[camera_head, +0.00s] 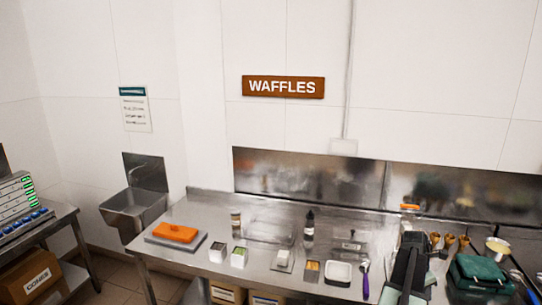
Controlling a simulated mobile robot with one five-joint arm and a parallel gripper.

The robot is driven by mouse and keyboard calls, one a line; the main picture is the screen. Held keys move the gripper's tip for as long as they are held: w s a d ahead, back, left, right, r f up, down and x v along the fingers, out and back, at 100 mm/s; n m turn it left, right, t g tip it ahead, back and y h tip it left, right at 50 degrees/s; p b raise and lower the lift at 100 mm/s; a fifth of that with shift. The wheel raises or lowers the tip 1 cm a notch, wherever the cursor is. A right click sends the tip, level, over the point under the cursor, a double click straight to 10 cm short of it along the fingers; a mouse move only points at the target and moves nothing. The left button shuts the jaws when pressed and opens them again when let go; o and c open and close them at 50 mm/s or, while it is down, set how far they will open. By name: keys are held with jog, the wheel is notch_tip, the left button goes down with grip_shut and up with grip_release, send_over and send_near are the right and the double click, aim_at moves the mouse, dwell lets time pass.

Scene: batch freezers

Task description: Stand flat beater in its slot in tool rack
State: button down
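I cannot make out a flat beater in the head view. Several tools with orange-brown ends (449,239) stand close together at the right of the steel counter. They may be in a rack, but its slots are too small to tell. A dark, pale-edged form (404,272) rises from the bottom edge in front of them and looks like my arm. It hides part of the counter, and I cannot make out gripper fingers or anything held.
The steel counter (190,212) carries an orange block (175,232) on a grey board, small containers, a dark bottle (309,224), a white tray (338,271) and a purple-handled utensil (365,283). A dark green appliance (481,270) stands at right. A sink (134,207) is at left.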

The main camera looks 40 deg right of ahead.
jog(key=f+b, duration=1.2)
jog(key=f, duration=0.1)
jog(key=shift+w+a+f, duration=0.1)
jog(key=shift+w, duration=0.1)
jog(key=shift+r, duration=0.25)
